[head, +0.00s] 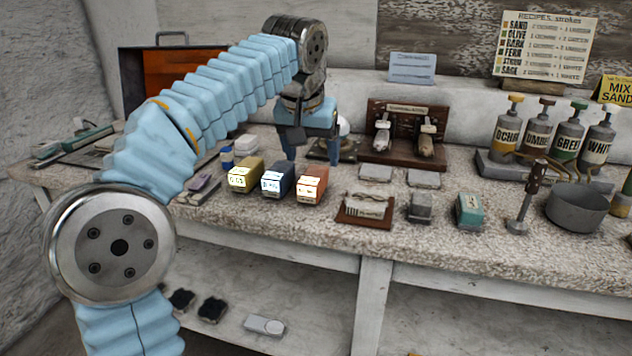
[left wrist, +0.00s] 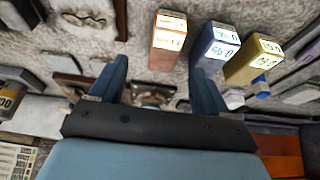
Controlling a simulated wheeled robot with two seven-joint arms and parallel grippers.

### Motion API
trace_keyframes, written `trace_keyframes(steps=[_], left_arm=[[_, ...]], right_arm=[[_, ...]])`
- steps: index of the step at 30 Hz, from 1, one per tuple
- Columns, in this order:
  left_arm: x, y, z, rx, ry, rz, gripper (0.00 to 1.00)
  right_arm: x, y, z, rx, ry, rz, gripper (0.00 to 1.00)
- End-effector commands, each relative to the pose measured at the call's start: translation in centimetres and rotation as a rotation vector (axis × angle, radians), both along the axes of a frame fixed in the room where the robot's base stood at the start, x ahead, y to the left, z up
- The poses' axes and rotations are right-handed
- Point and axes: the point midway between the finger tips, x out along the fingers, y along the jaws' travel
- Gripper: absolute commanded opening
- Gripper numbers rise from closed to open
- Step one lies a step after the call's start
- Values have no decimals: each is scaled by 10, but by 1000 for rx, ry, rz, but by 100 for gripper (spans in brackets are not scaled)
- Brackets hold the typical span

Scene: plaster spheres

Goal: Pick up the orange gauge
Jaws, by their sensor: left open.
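The orange gauge (head: 312,183) is a small block with a pale label on its front, standing on the stone-topped bench. It is the rightmost in a row with a dark blue gauge (head: 279,178) and a yellow gauge (head: 246,174). My left gripper (head: 312,153) is open above the bench, behind the orange gauge in the head view. In the left wrist view the orange gauge (left wrist: 166,50) stands beyond the fingertips of my open, empty left gripper (left wrist: 160,72), roughly between their lines. The blue gauge (left wrist: 214,40) is near one finger. My right gripper is not in view.
A wooden rack (head: 405,128) stands behind, with a small wooden tray (head: 365,210) to the right of the gauges. Several pigment bottles (head: 508,124) and a grey pot (head: 577,205) stand farther right. The bench's front edge is close before the gauges.

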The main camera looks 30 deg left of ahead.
Motion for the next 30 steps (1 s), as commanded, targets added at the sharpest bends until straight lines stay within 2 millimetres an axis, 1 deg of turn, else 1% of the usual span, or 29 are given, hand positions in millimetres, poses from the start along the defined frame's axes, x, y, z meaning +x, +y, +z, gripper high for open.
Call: trace_keyframes(steps=[1, 3, 10, 15, 18, 21, 26, 27, 30], left_arm=[[3, 1, -10, 0, 4, -1, 77], [8, 2, -21, 0, 3, -1, 77], [15, 6, -40, -2, 2, 1, 77], [24, 14, -65, -1, 3, 0, 77], [29, 15, -76, 0, 2, -1, 77], [31, 15, -81, -1, 1, -1, 77], [31, 15, -81, -1, 0, -1, 77], [31, 15, -81, -1, 0, -1, 75], [31, 15, -81, -1, 0, -1, 60]], right_arm=[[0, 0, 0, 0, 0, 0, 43], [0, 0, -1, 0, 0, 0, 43], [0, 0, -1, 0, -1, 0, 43], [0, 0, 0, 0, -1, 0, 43], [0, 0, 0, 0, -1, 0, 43], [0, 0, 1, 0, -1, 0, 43], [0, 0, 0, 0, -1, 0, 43], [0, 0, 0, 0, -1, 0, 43], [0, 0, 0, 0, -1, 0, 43]])
